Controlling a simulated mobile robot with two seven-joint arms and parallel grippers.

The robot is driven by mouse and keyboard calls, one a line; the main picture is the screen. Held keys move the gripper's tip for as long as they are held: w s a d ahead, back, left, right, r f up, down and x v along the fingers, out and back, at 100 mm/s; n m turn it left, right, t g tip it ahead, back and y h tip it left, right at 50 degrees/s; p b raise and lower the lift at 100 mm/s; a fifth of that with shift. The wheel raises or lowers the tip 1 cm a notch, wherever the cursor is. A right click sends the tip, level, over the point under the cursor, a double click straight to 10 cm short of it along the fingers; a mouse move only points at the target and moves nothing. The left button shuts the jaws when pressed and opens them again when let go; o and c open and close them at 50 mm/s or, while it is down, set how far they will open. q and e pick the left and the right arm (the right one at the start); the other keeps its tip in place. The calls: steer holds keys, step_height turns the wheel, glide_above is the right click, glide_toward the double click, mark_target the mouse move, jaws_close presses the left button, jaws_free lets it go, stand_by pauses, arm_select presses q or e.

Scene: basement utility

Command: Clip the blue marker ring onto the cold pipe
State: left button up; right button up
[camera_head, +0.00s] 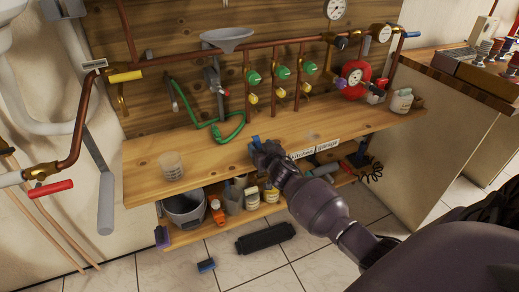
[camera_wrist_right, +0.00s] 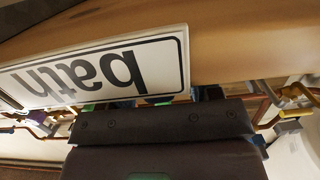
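My right arm reaches in from the lower right in the head view, and my right gripper (camera_head: 258,148) is at the front edge of the wooden bench. A small blue piece (camera_head: 255,140) shows right at its tip; it may be the blue marker ring, but its shape is not clear. The fingers are too small and hidden to tell open from shut. Copper pipes (camera_head: 250,44) run along the wooden back wall; another copper pipe (camera_head: 80,120) bends down at the left. I cannot tell which is the cold pipe. My left gripper is not in view.
The bench (camera_head: 200,150) carries a clear beaker (camera_head: 171,165) and a green hose (camera_head: 215,125). A "bath" label (camera_wrist_right: 100,70) fills much of the right wrist view, upside down. A lower shelf holds a grey bucket (camera_head: 185,208) and bottles. A blue block (camera_head: 206,265) lies on the floor.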

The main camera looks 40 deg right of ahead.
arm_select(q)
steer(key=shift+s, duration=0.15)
arm_select(e)
steer(key=c, duration=1)
step_height(320, 180, up, 5)
steer(key=shift+r+p, duration=0.1)
steer(key=shift+p, duration=0.85)
arm_select(q)
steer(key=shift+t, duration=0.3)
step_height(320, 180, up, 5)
steer(key=p, duration=0.4)
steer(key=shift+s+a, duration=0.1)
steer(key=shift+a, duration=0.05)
arm_select(e)
step_height(320, 180, up, 15)
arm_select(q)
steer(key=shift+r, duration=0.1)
arm_select(e)
steer(key=shift+a, duration=0.1)
arm_select(q)
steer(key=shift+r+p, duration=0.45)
steer(key=shift+p, duration=0.3)
arm_select(e)
steer(key=w+a+r, duration=0.4)
steer(key=w+a, duration=0.1)
steer(key=a, duration=0.3)
steer(key=w+a+r, duration=0.4)
steer(key=a, duration=0.5)
steer(key=shift+w, duration=0.35)
